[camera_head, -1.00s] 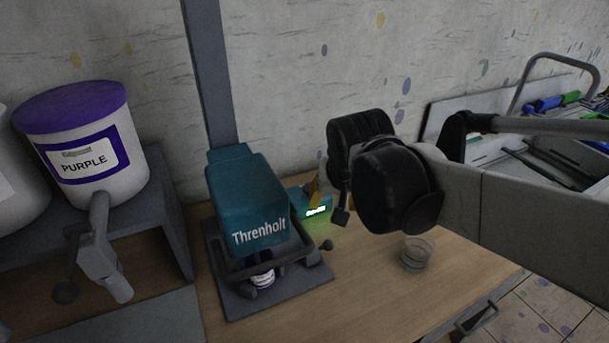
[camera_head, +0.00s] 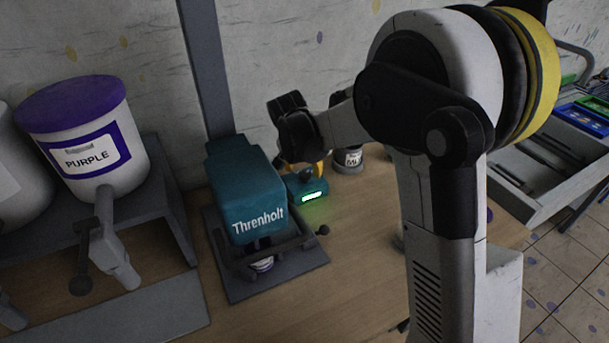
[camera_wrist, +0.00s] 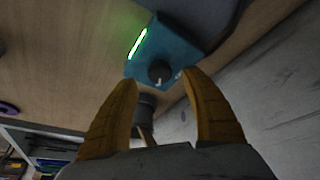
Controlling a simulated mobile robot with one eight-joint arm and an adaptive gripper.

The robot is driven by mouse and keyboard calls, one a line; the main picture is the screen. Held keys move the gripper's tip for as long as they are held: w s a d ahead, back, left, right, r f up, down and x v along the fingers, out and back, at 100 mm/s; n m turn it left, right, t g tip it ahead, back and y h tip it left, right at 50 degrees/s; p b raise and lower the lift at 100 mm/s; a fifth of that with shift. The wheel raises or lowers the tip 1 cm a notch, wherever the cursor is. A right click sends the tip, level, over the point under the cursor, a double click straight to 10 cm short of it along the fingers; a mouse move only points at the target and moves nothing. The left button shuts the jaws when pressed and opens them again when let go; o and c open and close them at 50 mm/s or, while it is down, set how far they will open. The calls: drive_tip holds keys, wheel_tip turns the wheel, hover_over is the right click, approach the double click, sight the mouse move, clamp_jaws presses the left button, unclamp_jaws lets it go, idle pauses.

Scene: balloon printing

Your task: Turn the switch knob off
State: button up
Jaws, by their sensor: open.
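The switch knob (camera_wrist: 160,72) is a dark round knob on a teal box (camera_wrist: 178,50) with a lit green display. In the head view the teal box (camera_head: 306,186) stands on the table beside the Threnholt press, and its knob is hidden. My gripper (camera_wrist: 160,81) is open, with its two yellow-orange fingers apart. In the wrist view the knob appears between and just beyond the fingertips; I cannot tell if they touch it. In the head view the fingers (camera_head: 303,168) are at the back of the box, partly hidden by my wrist.
The Threnholt press (camera_head: 252,200) stands left of the box. A purple-lidded container (camera_head: 85,140) with a spout is at the left. A tool tray (camera_head: 535,185) is at the right.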

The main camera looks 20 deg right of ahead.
sight(306, 174)
drive_tip(key=x, duration=0.3)
drive_tip(key=shift+w+f+b, duration=0.1)
drive_tip(key=shift+b, duration=0.3)
drive_tip(key=c, duration=1.2)
drive_tip(key=shift+n, duration=0.3)
drive_tip(key=n+y, duration=0.1)
drive_tip(key=n, duration=0.1)
drive_tip(key=n+t+y+p, duration=0.1)
drive_tip(key=n, duration=0.2)
drive_tip(key=shift+d, duration=0.2)
drive_tip(key=n+y, duration=0.1)
drive_tip(key=n, duration=0.2)
drive_tip(key=n+y, duration=0.1)
drive_tip(key=n, duration=0.2)
drive_tip(key=shift+g, duration=0.3)
drive_tip(key=shift+n, duration=0.3)
